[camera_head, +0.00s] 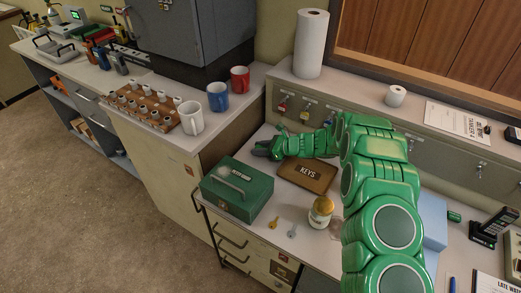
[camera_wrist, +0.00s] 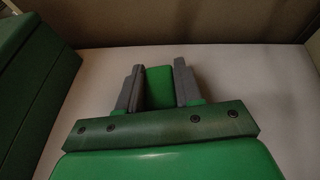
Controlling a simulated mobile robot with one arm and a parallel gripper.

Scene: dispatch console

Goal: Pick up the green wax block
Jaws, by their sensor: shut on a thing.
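The green wax block (camera_wrist: 159,88) shows in the wrist view between the two grey fingers of my gripper (camera_wrist: 158,70). The fingers press on its left and right sides. Whether it rests on the white counter or is just above it, I cannot tell. In the head view my gripper (camera_head: 263,150) is low over the counter, behind the green cash box and left of the keys case. I cannot make out the block in the head view.
The green cash box (camera_head: 236,187) stands close in front of my gripper, and its side fills the left of the wrist view (camera_wrist: 36,85). The brown keys case (camera_head: 307,176), a jar (camera_head: 320,212) and two keys (camera_head: 274,222) lie nearby. A back panel (camera_head: 330,115) rises behind.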

